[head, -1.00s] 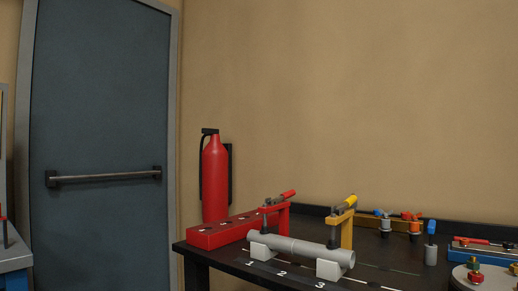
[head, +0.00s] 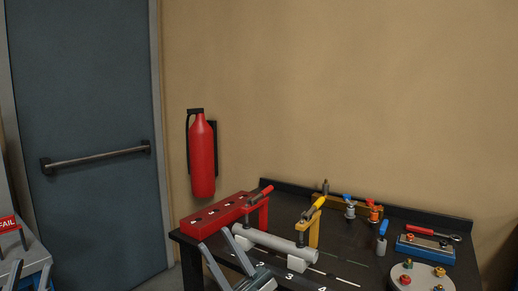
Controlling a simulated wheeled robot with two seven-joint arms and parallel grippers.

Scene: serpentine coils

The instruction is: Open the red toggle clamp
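The red toggle clamp (head: 263,190) sits on a red post at the table's left part, in the head view. Its red handle slants up to the right, and its arm reaches left over the end of a grey pipe (head: 275,243). My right gripper (head: 215,238) is at the bottom centre, in front of the table, with its two fingers spread and nothing between them. It is below and left of the clamp and apart from it. My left gripper (head: 32,264) shows at the lower left edge, far from the clamp, with its fingers apart and empty.
A yellow toggle clamp (head: 315,209) stands right of the red one. A long red block with holes (head: 208,216) lies left. A blue block (head: 425,250) and a round grey plate (head: 420,277) are at right. A fire extinguisher (head: 202,160) hangs behind on the wall.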

